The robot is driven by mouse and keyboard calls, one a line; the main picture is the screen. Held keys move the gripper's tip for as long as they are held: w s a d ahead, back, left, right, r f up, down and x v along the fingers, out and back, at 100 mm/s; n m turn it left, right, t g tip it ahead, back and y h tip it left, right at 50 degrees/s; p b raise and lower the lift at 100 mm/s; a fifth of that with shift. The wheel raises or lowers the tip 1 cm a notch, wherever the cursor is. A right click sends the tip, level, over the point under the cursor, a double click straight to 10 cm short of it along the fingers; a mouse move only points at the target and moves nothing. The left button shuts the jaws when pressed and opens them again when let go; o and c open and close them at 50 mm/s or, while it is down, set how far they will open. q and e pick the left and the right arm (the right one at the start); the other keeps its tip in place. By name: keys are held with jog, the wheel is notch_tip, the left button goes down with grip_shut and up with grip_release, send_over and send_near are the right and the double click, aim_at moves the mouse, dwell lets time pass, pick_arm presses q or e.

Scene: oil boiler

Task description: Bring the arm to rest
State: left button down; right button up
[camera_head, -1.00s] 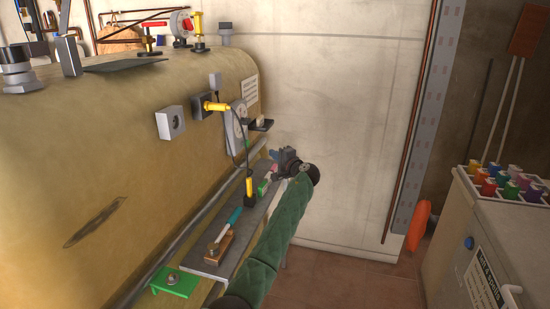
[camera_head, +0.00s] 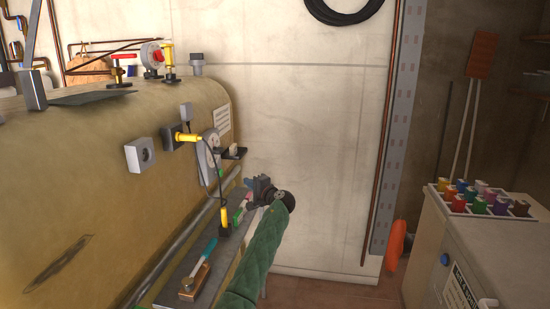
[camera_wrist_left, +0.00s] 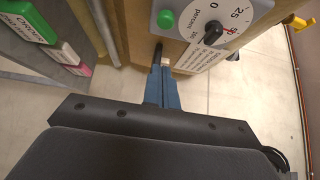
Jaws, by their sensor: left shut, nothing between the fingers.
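My left gripper (camera_head: 262,188) is at the far end of my green-sleeved arm, beside the right end of the tan boiler (camera_head: 110,170) and close to its grey shelf (camera_head: 172,268). In the left wrist view its two blue fingers (camera_wrist_left: 161,88) are together with nothing between them. A dial panel with a black knob and a green button (camera_wrist_left: 166,18) is just beyond the fingertips in that view. I cannot tell whether the fingertips touch anything. My right gripper is not in view.
A yellow-ended cable (camera_head: 224,217) hangs from the boiler to the shelf. A teal-handled tool (camera_head: 210,248) is on the shelf. A grey cabinet with colored spools (camera_head: 480,205) stands at the right. Open floor (camera_head: 330,290) lies between.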

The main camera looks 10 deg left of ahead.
pick_arm(q)
jog(key=s+d+r+n+g+h, duration=0.1)
jog(key=s+d+r+n+h, duration=0.15)
jog(key=s+n+h, duration=0.2)
jog(key=s+d+r+n+h, duration=0.2)
jog(key=s+r+n+h, duration=0.15)
jog(key=s, duration=0.25)
jog(key=s+d+f+g+h, duration=0.2)
jog(key=s+f, duration=1.1)
jog(key=s, duration=0.8)
jog(key=s+d+f+m+g+h, duration=0.1)
jog(key=s+f+g, duration=0.3)
jog(key=s+f, duration=1)
jog(key=s+d+f+m+g+h, duration=0.1)
jog(key=s+d+f+g+h, duration=0.2)
jog(key=s+f, duration=1)
jog(key=s+h, duration=0.1)
jog(key=s, duration=1.5)
jog(key=shift+f, duration=0.3)
jog(key=c, duration=2.2)
grip_release()
jog(key=shift+s, duration=0.1)
